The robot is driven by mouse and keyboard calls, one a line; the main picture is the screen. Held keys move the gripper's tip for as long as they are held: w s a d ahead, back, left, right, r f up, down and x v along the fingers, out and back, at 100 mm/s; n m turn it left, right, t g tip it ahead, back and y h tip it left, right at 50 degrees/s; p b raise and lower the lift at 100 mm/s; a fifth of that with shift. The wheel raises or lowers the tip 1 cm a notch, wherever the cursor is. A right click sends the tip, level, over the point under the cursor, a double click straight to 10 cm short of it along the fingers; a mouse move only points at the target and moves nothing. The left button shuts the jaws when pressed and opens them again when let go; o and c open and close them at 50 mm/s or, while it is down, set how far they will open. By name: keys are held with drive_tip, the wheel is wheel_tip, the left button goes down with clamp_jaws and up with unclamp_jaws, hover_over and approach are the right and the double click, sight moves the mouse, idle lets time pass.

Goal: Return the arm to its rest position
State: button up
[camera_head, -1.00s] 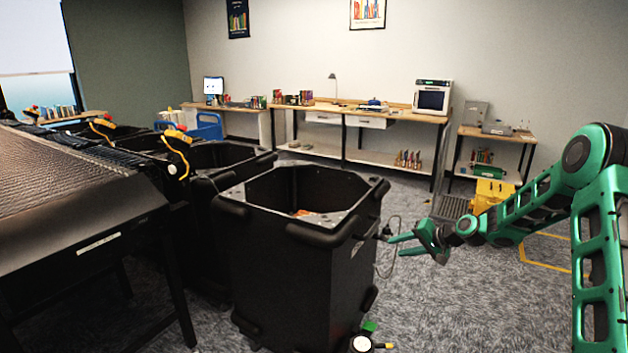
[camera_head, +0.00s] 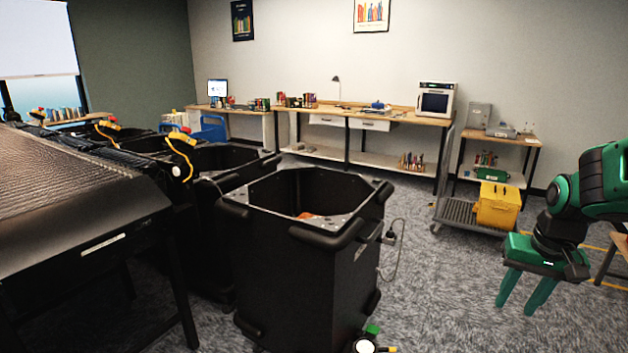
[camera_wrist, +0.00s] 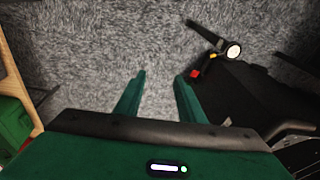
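My arm is green and black and is folded at the right edge of the head view. My gripper (camera_head: 525,292) points down over the carpet, right of the black bin. Its two green fingers are apart with nothing between them. In the wrist view my gripper (camera_wrist: 158,92) also shows two spread fingers with bare grey carpet between and beyond them. The fingers touch nothing that I can see.
A black octagonal bin (camera_head: 300,275) stands at the centre, with a cable on its right side. A black sorter (camera_head: 70,215) fills the left. A cart (camera_head: 465,213) carries a yellow case (camera_head: 497,205). Workbenches (camera_head: 395,116) line the back wall. Carpet right of the bin is open.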

drive_tip(key=s+r+m+g, duration=0.1)
drive_tip(key=s+g, duration=0.1)
drive_tip(key=s, duration=1.8)
drive_tip(key=shift+s+a+m, duration=0.25)
drive_tip(key=shift+a+m, duration=0.05)
drive_tip(key=shift+a, duration=0.1)
drive_tip(key=shift+w+f, duration=0.2)
drive_tip(key=shift+w, duration=0.45)
